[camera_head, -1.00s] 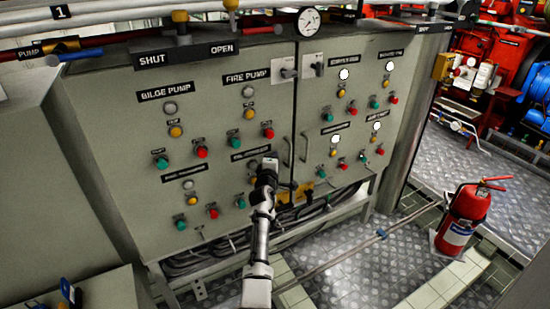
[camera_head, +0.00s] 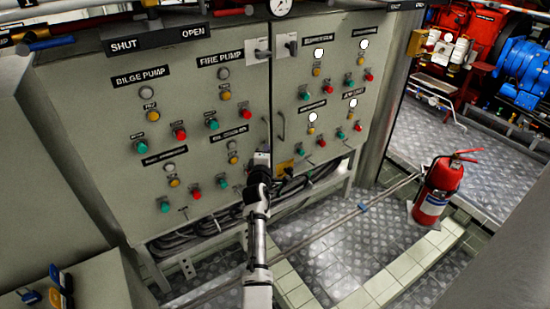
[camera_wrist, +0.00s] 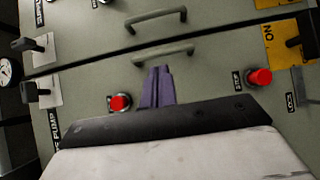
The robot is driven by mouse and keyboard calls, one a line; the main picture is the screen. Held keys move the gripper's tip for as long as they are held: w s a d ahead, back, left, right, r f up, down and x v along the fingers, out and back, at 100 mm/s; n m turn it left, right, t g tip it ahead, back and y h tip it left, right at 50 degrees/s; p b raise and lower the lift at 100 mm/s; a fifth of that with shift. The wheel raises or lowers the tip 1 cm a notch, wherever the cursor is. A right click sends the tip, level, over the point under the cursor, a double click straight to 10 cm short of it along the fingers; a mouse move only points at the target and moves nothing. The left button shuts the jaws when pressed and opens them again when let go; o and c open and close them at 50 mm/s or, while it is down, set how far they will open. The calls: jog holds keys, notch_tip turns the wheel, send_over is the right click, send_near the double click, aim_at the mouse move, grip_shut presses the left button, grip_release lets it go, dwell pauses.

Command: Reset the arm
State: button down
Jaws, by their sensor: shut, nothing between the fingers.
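My arm (camera_head: 257,225) reaches up from the bottom middle of the head view toward the grey control cabinet (camera_head: 75,115). In the head view the gripper end is small and dark in front of the cabinet's lower middle. In the wrist view my gripper (camera_wrist: 158,72) shows as two purple fingers side by side, shut with nothing between them. They point at the cabinet face, just short of a door handle (camera_wrist: 150,54) in the picture; contact cannot be told. A red button (camera_wrist: 120,102) is left of the fingers and another red button (camera_wrist: 259,77) is to the right.
Cables (camera_head: 215,222) run under the cabinet. A red fire extinguisher (camera_head: 435,190) stands on the floor at right. A grey box (camera_head: 95,285) is at lower left. Metal floor (camera_head: 330,265) lies open between, crossed by a pipe. Red and blue machinery (camera_head: 525,70) is at upper right.

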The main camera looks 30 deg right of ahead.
jog(key=s, duration=0.5)
jog(key=shift+r, duration=0.1)
